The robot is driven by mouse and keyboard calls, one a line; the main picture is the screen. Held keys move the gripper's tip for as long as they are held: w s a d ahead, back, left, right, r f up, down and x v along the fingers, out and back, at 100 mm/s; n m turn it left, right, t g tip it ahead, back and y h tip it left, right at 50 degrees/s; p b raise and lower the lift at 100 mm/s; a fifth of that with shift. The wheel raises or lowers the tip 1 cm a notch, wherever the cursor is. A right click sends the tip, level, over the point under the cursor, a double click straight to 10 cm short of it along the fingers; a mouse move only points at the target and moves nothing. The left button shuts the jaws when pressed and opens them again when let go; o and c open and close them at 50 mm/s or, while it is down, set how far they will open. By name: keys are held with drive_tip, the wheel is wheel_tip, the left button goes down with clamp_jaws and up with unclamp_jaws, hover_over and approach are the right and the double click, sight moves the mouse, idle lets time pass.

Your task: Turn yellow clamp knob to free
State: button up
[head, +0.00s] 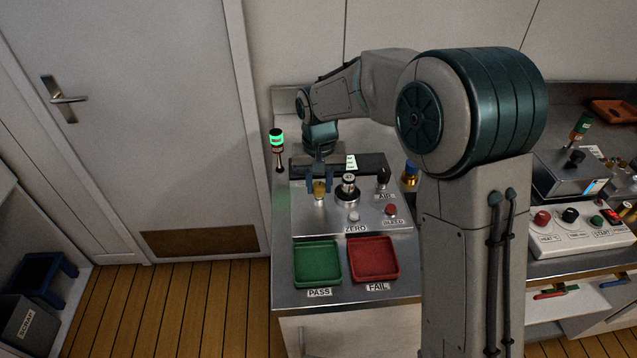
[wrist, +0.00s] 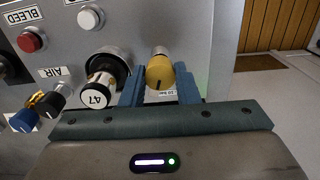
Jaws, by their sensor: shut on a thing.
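The yellow clamp knob (head: 319,187) sits at the left of the grey panel (head: 375,219). In the wrist view the yellow knob (wrist: 160,72) shows a dark pointer mark on its face. My gripper (head: 319,182) comes down on it from above. In the wrist view the two blue fingers of my gripper (wrist: 160,88) stand on either side of the knob and are shut on it. A label under the knob is partly hidden by my gripper.
A round fixture with a white-topped part (head: 348,184) stands close right of the knob. The AIR knob (head: 384,177), red BLEED button (head: 391,210) and white ZERO button (head: 354,216) are further right. Green PASS (head: 318,281) and red FAIL (head: 374,278) trays lie in front. A green-lit lamp (head: 277,139) stands back left.

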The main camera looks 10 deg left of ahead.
sight(318, 186)
drive_tip(key=shift+r+n, duration=0.1)
drive_tip(key=shift+n, duration=0.2)
drive_tip(key=o, duration=1)
drive_tip(key=shift+c, duration=0.2)
wheel_tip(318, 186, up, 14)
drive_tip(key=shift+b, duration=0.4)
drive_tip(key=shift+a, duration=0.1)
